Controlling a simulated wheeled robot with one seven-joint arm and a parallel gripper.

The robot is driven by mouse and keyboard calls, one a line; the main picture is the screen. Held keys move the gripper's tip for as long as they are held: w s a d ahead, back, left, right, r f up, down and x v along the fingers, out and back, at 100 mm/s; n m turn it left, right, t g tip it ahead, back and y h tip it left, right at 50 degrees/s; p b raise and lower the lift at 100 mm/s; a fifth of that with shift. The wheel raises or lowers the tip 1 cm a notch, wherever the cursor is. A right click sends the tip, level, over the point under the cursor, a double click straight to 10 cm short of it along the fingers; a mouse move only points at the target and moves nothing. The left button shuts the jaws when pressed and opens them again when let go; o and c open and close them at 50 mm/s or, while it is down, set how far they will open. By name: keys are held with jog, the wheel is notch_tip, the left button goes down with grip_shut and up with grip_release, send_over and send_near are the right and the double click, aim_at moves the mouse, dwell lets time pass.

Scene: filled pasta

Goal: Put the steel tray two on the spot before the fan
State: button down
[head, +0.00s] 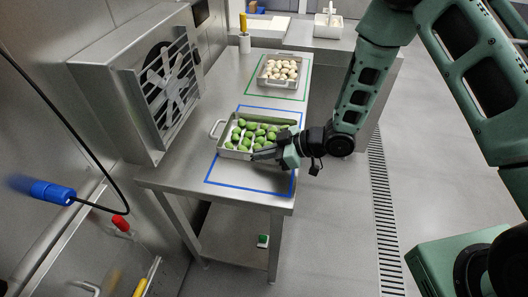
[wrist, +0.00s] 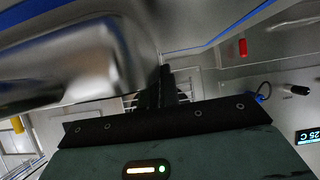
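A steel tray (head: 229,154) of green filled pasta lies on the steel table in front of the fan (head: 170,82). It is mostly inside the blue outline (head: 247,189), towards its far part, with its left handle (head: 214,129) reaching over the left line. My gripper (head: 268,154) is at the tray's near right corner. In the wrist view a large blurred steel surface, probably the tray (wrist: 90,65), is close beside my dark fingers (wrist: 167,88). Whether they grip the tray's handle is hidden. A second steel tray (head: 275,83) of pale pasta sits inside the green outline (head: 272,95) farther back.
The fan's housing borders the table on the left. A yellow-handled tool (head: 244,34) stands at the table's far end. A white container (head: 328,25) is on the far counter. Bare table lies between the outlines and at the near end. A blue plug (head: 52,193) hangs at left.

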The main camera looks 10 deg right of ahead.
jog(key=shift+f, duration=0.15)
jog(key=c, duration=1.6)
grip_release()
jog(key=shift+c, duration=0.2)
jog(key=shift+r, duration=0.2)
jog(key=s+d+r+m+t+h+b, duration=0.15)
jog(key=d+r+h, duration=0.25)
jog(key=d+r, duration=0.45)
jog(key=s+a+r+m+g+h, duration=0.1)
jog(key=s+r, duration=0.4)
jog(key=s, duration=0.7)
jog(key=s+a+r+m+g+h, duration=0.1)
jog(key=s+r+m+g+h, duration=0.3)
jog(key=s, duration=0.9)
jog(key=shift+r+g+h, duration=0.35)
jog(key=shift+r+h, duration=0.25)
jog(key=shift+h, duration=0.3)
